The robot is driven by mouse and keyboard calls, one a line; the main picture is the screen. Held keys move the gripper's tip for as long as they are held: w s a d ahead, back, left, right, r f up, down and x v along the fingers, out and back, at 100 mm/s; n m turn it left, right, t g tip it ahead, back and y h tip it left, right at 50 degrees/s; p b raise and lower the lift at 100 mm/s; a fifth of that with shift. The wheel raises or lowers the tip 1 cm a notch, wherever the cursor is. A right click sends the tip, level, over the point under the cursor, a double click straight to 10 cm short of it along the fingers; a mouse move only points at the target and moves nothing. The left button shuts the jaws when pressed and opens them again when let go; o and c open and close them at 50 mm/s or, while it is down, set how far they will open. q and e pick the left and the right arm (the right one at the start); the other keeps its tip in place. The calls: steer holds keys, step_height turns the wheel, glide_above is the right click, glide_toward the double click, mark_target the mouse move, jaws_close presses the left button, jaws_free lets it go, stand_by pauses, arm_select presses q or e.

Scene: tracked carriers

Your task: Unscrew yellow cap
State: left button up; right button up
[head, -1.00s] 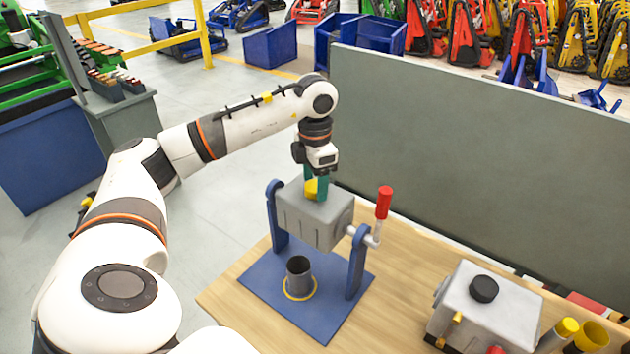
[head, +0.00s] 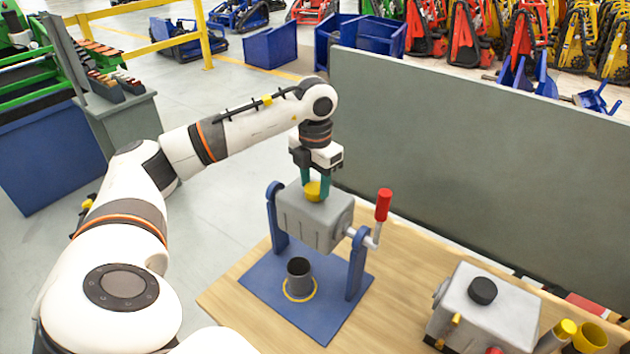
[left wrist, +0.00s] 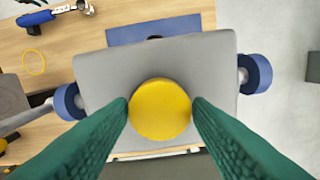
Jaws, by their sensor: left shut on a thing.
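The yellow cap (head: 312,190) sits on top of a grey metal box (head: 312,222), which hangs between two blue uprights. My left gripper (head: 314,184) points down from above with its green fingers on either side of the cap. In the left wrist view the round yellow cap (left wrist: 160,109) lies between the two green fingertips, which press on its left and right sides. The grey box (left wrist: 100,75) shows below it. I cannot tell whether the cap is seated or loose. My right gripper is not in view.
The uprights stand on a blue base plate (head: 335,318) with a dark open cup (head: 299,275). A red-handled crank (head: 383,205) sticks out on the right. Another grey box with a black cap (head: 483,290) stands at the right. A grey panel (head: 480,150) lies behind the wooden table.

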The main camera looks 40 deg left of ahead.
arm_select(q)
steer(key=n, duration=0.5)
steer(key=shift+n, duration=0.3)
steer(key=n+p, duration=0.1)
steer(key=n, duration=0.2)
steer(key=shift+n, duration=0.3)
steer(key=n+p, duration=0.1)
steer(key=n, duration=0.3)
steer(key=shift+n, duration=1.1)
steer(key=n+p, duration=0.1)
steer(key=n, duration=0.3)
steer(key=n+p, duration=0.1)
steer(key=n, duration=0.3)
steer(key=shift+n, duration=0.3)
steer(key=shift+f+n, duration=0.1)
steer(key=shift+n, duration=0.5)
